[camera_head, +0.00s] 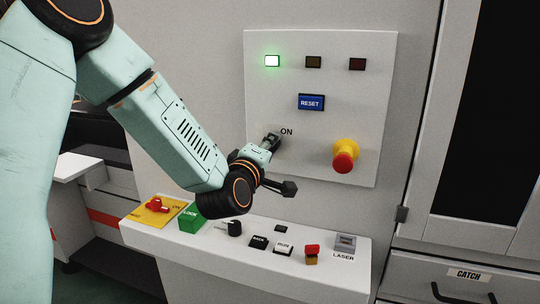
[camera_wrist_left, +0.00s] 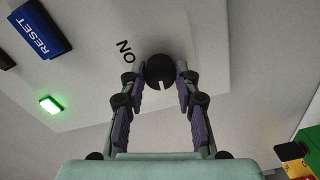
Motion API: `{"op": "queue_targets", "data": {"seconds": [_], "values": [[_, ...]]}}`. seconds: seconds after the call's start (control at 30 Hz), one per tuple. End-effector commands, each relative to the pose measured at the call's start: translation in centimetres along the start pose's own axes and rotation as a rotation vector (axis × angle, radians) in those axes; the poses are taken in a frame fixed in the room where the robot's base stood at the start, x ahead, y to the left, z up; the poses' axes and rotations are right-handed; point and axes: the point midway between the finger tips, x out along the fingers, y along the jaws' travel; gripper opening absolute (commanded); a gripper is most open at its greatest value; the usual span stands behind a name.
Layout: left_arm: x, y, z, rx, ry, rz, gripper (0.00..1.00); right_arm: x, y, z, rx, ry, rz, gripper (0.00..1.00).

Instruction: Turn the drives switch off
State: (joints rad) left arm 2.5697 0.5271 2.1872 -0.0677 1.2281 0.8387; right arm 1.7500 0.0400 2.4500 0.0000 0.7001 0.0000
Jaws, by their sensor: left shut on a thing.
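The drives switch is a round black knob (camera_wrist_left: 160,70) on the upright white panel, next to the printed ON label (camera_wrist_left: 125,50). Its pale pointer mark shows on the side of the knob nearer my palm. My left gripper (camera_wrist_left: 160,76) has a finger on each side of the knob and is shut on it. In the head view my left gripper (camera_head: 267,143) reaches the panel just below left of the ON label (camera_head: 287,131) and hides most of the knob. Any other label of the switch is hidden or out of view. My right gripper is not in view.
The panel (camera_head: 320,50) carries a lit green lamp (camera_head: 272,61), two dark lamps, a blue RESET button (camera_head: 311,102) and a red-and-yellow emergency stop (camera_head: 345,156). Below, a sloped console (camera_head: 340,280) holds several controls, close under my left wrist.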

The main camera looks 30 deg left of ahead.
Motion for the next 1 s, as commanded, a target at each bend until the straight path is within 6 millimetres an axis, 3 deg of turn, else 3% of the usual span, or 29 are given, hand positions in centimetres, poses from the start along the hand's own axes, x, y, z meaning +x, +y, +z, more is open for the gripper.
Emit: {"op": "queue_targets", "data": {"seconds": [0.33,0.87,0.9,1.0], "values": [[0.04,0.04,-0.16,-0.122,0.006,0.003,0.0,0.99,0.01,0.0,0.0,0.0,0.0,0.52],[0.03,0.05,-0.17,-0.14,0.006,0.001,0.0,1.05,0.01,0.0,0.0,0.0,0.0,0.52],[0.03,0.04,-0.17,-0.14,0.006,0.001,0.34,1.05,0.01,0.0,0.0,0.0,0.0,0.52],[0.02,0.03,-0.13,-0.139,0.004,0.0,0.43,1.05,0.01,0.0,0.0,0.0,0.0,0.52]]}}
